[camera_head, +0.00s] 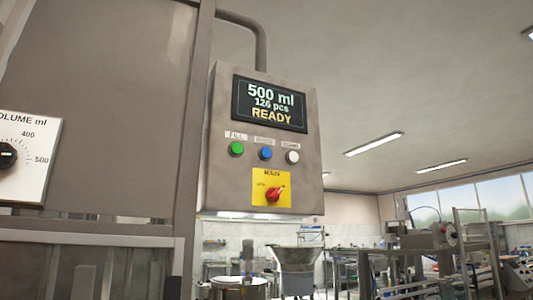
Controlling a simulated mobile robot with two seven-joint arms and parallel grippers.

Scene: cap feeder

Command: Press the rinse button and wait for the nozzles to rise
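The control box (264,141) hangs from a pipe beside a grey machine post. Its screen (270,103) reads "500 ml", "126 pcs" and "READY". Three buttons sit in a row under small labels: a green button (236,149) under "FILL", a blue button (265,154) whose blurred label seems to read "RINSE", and a white button (292,157) whose label is too blurred to read surely. Below them is a red rotary switch (274,194) on a yellow plate. No nozzles can be made out. Neither of my grippers is in view.
A volume dial (8,155) marked 400 and 500 is on a white plate at the left. A grey machine frame (100,235) fills the left side. A metal hopper (297,268) and other equipment stand farther back. The space right of the box looks clear.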

